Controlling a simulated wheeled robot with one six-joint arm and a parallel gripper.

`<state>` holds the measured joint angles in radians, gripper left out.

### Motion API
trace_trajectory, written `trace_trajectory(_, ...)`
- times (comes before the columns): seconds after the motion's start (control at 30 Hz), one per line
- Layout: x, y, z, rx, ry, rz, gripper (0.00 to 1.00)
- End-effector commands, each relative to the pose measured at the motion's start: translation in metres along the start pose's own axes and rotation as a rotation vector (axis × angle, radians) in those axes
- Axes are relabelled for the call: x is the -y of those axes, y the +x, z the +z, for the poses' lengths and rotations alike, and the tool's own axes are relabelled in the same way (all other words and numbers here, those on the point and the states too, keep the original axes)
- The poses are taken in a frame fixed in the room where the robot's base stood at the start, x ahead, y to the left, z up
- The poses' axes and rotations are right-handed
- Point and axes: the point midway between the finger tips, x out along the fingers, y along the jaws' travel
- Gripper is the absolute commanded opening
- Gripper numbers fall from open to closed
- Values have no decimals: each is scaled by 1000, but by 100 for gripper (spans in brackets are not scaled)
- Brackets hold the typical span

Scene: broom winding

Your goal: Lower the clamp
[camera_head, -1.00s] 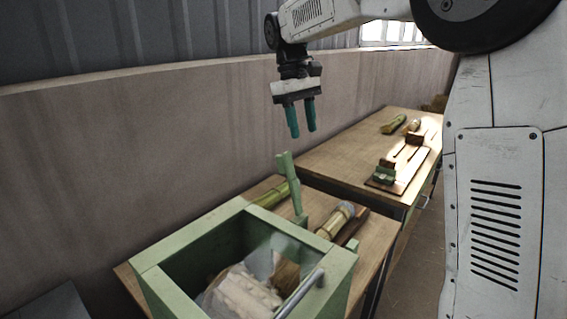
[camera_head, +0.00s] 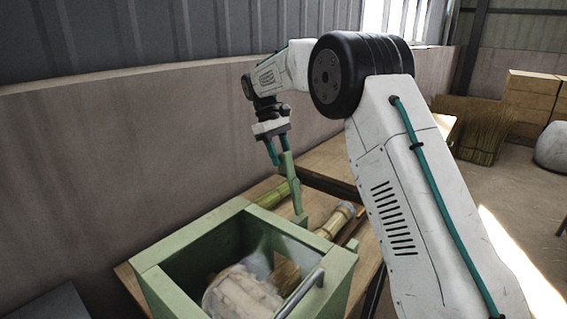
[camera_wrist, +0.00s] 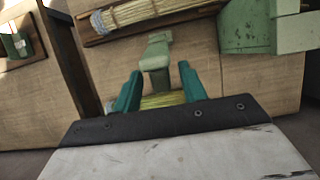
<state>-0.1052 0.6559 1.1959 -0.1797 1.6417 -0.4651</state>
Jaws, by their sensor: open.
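In the wrist view the lever (camera_wrist: 156,62) lies between the open fingertips (camera_wrist: 159,72), with gaps on both sides; contact cannot be made out. The fingers hide part of the lever's top in the head view.
A green stalk bundle (camera_head: 272,196) lies left of the lever. A wall runs close behind the table.

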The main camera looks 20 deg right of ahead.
Motion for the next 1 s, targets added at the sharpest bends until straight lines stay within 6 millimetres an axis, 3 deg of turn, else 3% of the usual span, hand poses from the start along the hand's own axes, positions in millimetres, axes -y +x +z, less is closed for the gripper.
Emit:
trace_trajectory(0.2,0,24,1,-1,1,0,42)
trace_trajectory(0.53,0,28,0,-2,1,1,42)
trace_trajectory(0.7,0,28,0,-2,1,0,0)
trace_trajectory(1.0,-4,27,4,-32,4,-2,0)
